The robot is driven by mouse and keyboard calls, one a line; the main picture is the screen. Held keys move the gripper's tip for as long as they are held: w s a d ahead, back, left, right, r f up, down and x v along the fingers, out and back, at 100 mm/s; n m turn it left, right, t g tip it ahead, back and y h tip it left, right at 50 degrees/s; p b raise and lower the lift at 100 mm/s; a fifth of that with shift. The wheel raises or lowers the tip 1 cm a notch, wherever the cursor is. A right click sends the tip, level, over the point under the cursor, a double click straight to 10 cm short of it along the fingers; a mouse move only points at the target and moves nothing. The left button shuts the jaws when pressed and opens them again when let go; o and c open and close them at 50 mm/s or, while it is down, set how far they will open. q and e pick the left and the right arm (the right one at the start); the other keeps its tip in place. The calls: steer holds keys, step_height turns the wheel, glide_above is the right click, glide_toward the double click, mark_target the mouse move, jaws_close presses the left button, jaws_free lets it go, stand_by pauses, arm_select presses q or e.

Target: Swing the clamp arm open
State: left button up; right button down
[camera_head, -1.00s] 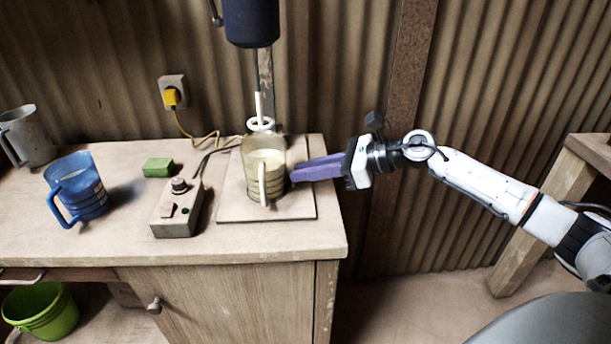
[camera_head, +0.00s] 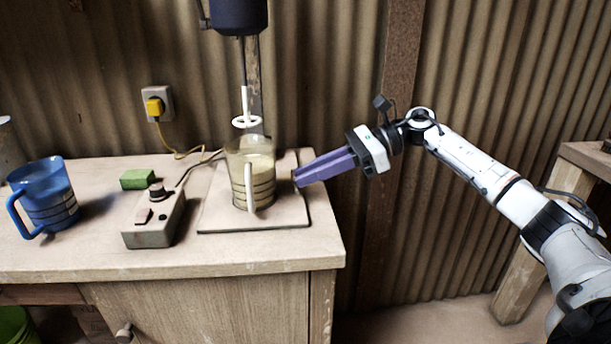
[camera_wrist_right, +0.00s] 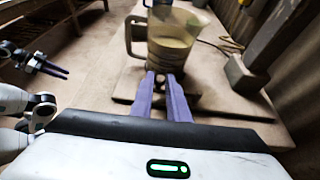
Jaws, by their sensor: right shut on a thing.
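My right gripper (camera_head: 297,180) points left at the right side of the clear jug (camera_head: 253,182) of pale liquid on the board. No clamp arm can be clearly made out. My left gripper (camera_wrist_right: 67,73) is far off at the left of the right wrist view, its two purple fingers apart and empty.
The board (camera_head: 260,226) lies on the workbench (camera_head: 270,262) near its right end. A grey control box (camera_head: 152,230), green block (camera_head: 137,180) and blue jug (camera_head: 50,196) stand to the left.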

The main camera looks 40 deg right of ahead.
steer(key=c, duration=1.7)
jaws_free()
steer(key=shift+d, duration=0.1)
steer(key=shift+c, duration=0.2)
steer(key=b+v, duration=0.1)
steer(key=v, duration=0.9)
steer(key=shift+s, duration=0.2)
